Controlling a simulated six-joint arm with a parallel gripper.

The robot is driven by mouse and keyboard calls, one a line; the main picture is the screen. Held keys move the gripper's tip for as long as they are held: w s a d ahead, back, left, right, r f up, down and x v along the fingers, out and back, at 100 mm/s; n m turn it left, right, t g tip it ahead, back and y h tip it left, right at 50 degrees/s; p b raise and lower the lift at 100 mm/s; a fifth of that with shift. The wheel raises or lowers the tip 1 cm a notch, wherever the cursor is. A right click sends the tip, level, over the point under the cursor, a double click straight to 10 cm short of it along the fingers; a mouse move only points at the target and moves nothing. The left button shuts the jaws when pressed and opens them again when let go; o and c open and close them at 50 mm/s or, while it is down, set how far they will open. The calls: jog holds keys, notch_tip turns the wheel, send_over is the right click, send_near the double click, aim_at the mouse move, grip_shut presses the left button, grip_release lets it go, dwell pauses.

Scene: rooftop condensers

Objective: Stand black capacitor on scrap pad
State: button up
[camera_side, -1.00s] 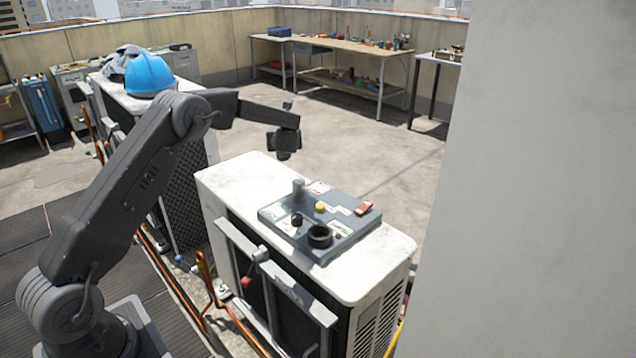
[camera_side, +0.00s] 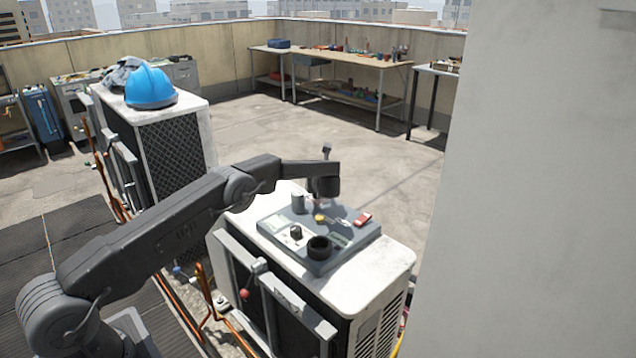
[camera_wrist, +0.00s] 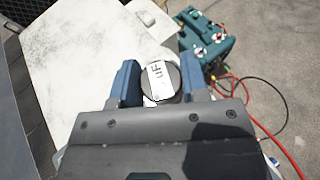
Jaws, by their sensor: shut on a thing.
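The black capacitor (camera_wrist: 174,76) is a dark round can with a white label, seen from above in the wrist view. My gripper (camera_wrist: 156,72) is shut on it, with a blue finger on each side. In the side view, my gripper (camera_side: 326,192) is low over the far part of a grey tray (camera_side: 312,262) on the near condenser. The held capacitor is too small and dark there to make out. Small labelled patches lie on the tray; I cannot tell which is the scrap pad. Whether the capacitor touches the tray is unclear.
A teal unit with hoses (camera_wrist: 203,42) shows in the wrist view. Bare condenser top (camera_side: 378,283) surrounds the tray.

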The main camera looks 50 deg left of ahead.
jog(key=shift+f, duration=0.45)
jog(key=shift+f, duration=0.15)
jog(key=o, duration=1)
jog(key=shift+o, duration=0.2)
jog(key=shift+d+r, duration=0.15)
jog(key=shift+r, duration=0.1)
jog(key=v, duration=1.1)
jog(key=shift+s+d, duration=0.3)
